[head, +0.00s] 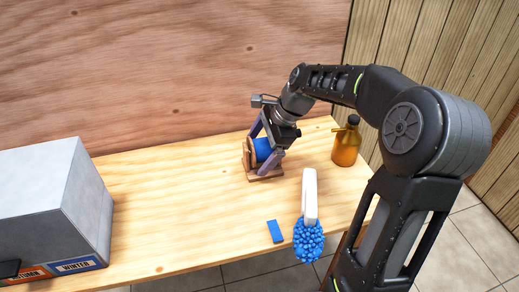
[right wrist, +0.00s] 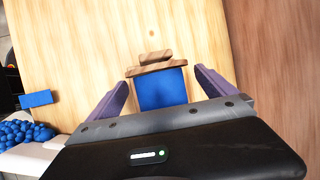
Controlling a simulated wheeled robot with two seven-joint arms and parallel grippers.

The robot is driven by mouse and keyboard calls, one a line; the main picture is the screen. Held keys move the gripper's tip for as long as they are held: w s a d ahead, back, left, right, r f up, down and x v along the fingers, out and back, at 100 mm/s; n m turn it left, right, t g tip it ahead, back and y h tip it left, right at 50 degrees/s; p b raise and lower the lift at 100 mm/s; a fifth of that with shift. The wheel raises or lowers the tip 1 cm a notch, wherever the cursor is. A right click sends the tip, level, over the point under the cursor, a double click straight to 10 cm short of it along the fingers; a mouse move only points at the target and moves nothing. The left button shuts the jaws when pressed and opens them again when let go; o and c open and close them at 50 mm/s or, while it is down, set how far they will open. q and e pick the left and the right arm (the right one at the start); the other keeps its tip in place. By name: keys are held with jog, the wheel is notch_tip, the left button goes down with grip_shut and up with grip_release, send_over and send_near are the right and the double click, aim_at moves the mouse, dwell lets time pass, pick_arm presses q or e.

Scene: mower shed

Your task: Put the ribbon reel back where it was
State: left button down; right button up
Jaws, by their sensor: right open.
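The blue ribbon reel (head: 262,150) sits at a small wooden stand (head: 266,177) near the back middle of the table. In the right wrist view the blue reel (right wrist: 162,90) lies between the two purple fingers, with wooden parts of the stand (right wrist: 150,68) just beyond it. My right gripper (head: 264,153) is open and points down, one finger on each side of the reel. The wrist view shows gaps between the fingers and the blue. Part of the reel is hidden by the gripper.
An amber bottle (head: 346,146) stands right of the stand. A grey box (head: 50,200) with season labels fills the left. The table between is clear.

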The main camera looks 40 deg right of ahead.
jog(key=p+v, duration=0.1)
jog(key=v, duration=1.1)
jog(key=shift+r, duration=0.15)
dwell(0.4)
